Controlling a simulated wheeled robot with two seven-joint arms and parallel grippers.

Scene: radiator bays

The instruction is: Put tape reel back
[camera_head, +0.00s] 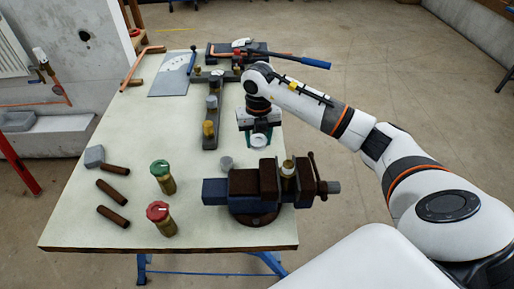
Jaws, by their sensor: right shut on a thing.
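My right gripper (259,127) reaches over the table from the right and points down. It is shut on a small green and white thing (259,140) that looks like the tape reel. The gripper hides much of the reel, and I cannot tell whether it touches the tabletop. The reel is behind the vise and to the right of the dark rail. My left gripper is not in view.
A vise (256,185) stands on the table (130,229) at the front right, with a brass fitting in its jaws. A dark rail (211,118) holds fittings. Red-capped (158,212) and green-capped (162,172) jars and dark rods (114,191) stand or lie at left.

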